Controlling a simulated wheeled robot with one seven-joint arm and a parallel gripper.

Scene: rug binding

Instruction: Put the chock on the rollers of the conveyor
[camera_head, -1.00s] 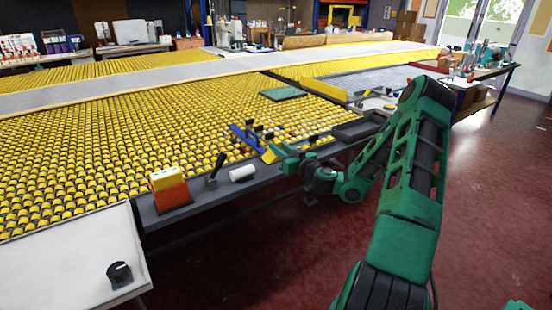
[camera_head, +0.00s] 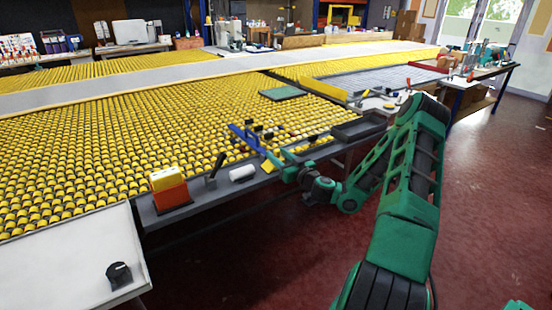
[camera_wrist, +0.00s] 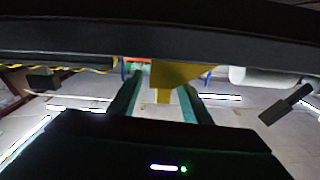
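The chock appears to be the yellow wedge (camera_head: 267,167) at the conveyor's grey front ledge. In the wrist view the yellow wedge (camera_wrist: 183,74) lies at the tips of my gripper, with a narrow part hanging into the gap. My gripper (camera_head: 281,163) reaches it from the right, at about ledge height. In the wrist view the two green fingers of my gripper (camera_wrist: 160,95) stand apart, with space on both sides of the narrow part. Contact cannot be told. The yellow rollers (camera_head: 110,150) of the conveyor spread behind the ledge.
A blue clamp-like tool (camera_head: 243,135) lies behind the wedge. A dark tray (camera_head: 360,127) is to the right. Rollers farther left are clear.

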